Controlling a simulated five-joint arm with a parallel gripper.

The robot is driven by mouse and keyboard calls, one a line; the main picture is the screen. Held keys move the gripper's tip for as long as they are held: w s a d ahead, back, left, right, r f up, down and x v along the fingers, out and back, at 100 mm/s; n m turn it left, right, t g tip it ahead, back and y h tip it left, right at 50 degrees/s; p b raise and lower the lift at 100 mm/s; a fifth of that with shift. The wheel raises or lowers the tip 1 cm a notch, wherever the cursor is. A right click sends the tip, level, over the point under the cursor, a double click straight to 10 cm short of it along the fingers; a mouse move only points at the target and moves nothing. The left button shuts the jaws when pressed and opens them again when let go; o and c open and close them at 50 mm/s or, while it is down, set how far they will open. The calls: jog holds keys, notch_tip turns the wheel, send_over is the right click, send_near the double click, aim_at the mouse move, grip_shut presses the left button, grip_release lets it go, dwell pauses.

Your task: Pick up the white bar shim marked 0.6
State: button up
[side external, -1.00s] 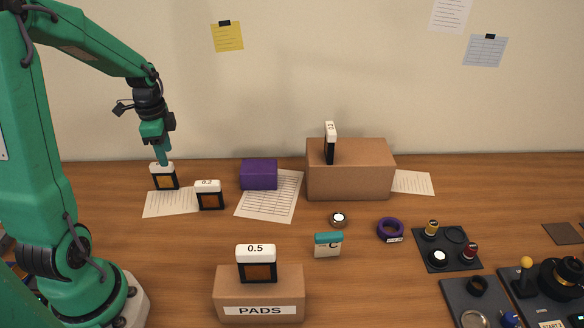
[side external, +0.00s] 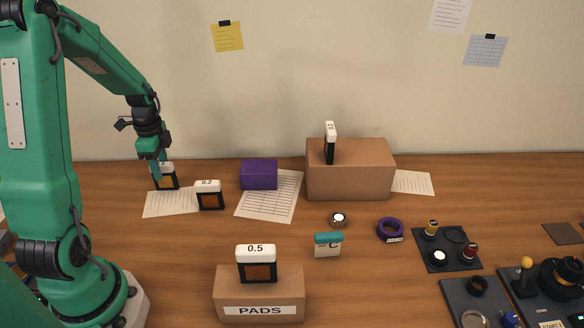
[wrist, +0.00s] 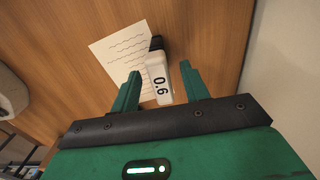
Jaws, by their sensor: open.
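The white bar shim marked 0.6 (wrist: 158,82) shows in the wrist view between my two green fingers, with its dark lower part pointing away. My gripper (wrist: 158,90) is open, one finger on each side of the shim. In the side view my gripper (side external: 155,172) is lowered at the far left, in front of the same shim (side external: 170,180), and partly hides its white top. Whether a finger touches the shim I cannot tell.
A paper sheet (side external: 171,202) lies in front of the shim. A shim marked 0.2 (side external: 209,196) stands close to the right. Further right are a purple block (side external: 259,174), a cardboard box (side external: 350,172) and a 0.5 shim (side external: 257,265) on the PADS box (side external: 259,292).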

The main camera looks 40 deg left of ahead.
aim_at(168, 189)
jog(key=shift+f, duration=0.15)
jog(key=shift+f, duration=2.45)
grip_shut()
